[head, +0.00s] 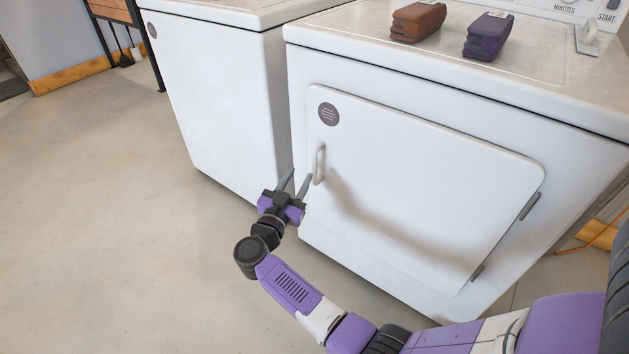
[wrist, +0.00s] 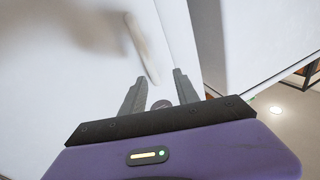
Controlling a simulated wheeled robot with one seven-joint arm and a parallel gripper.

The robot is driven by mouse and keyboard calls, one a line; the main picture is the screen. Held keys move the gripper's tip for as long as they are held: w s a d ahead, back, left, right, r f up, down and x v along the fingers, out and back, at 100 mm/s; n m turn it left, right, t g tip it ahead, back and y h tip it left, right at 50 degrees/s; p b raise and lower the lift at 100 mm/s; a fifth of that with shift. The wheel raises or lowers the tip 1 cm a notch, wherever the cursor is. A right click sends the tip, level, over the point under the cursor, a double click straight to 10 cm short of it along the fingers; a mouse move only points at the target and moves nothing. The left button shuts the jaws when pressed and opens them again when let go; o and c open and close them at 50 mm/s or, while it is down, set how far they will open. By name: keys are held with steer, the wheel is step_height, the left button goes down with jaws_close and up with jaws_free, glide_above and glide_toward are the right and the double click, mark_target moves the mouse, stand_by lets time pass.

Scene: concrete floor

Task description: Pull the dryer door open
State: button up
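The white dryer door (head: 430,175) looks shut, flush with the dryer front, with hinges at its right edge. Its curved handle (head: 319,164) stands near the upper left edge of the door. My gripper (head: 297,182) is open, its two grey fingers apart and pointing up toward the handle, just left of and below it.
A second white machine (head: 215,90) stands left of the dryer, with a narrow gap between. A brown folded item (head: 418,20) and a purple one (head: 488,36) lie on the dryer top. The concrete floor (head: 110,220) at the left is clear.

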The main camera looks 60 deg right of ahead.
mark_target(313, 169)
steer(key=shift+g+y, duration=0.3)
steer(key=shift+g, duration=0.4)
steer(key=d+b, duration=0.1)
steer(key=d, duration=0.1)
steer(key=d+f, duration=0.1)
steer(key=d, duration=0.1)
steer(key=d+f+b, duration=0.1)
steer(key=d, duration=0.2)
steer(key=shift+f+b, duration=0.25)
steer(key=shift+b, duration=0.1)
steer(key=shift+d+r, duration=0.1)
steer(key=shift+d, duration=0.55)
jaws_close()
